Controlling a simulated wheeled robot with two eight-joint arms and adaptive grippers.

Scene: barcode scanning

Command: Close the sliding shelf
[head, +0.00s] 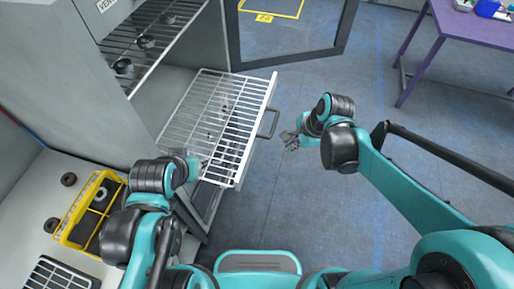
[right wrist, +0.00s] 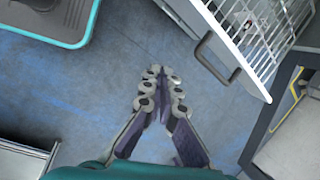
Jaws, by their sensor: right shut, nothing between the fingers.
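The sliding shelf (head: 258,127) is a white wire rack, pulled out of the grey cabinet in the head view. Its dark handle (head: 270,124) is on the front edge and also shows in the right wrist view (right wrist: 209,58). Several small dark parts lie on the shelf. My right gripper (head: 287,138) is just right of the handle, apart from it. In the right wrist view the gripper (right wrist: 161,88) is shut and empty above the floor. My left gripper (head: 198,163) is at the near side of the shelf; its fingers are too small and hidden to read.
An upper wire shelf (head: 160,33) with round dark parts is inside the cabinet. An open door frame (head: 285,68) stands behind the shelf. A yellow crate (head: 78,235) sits on the left. A purple table (head: 480,27) is at the upper right.

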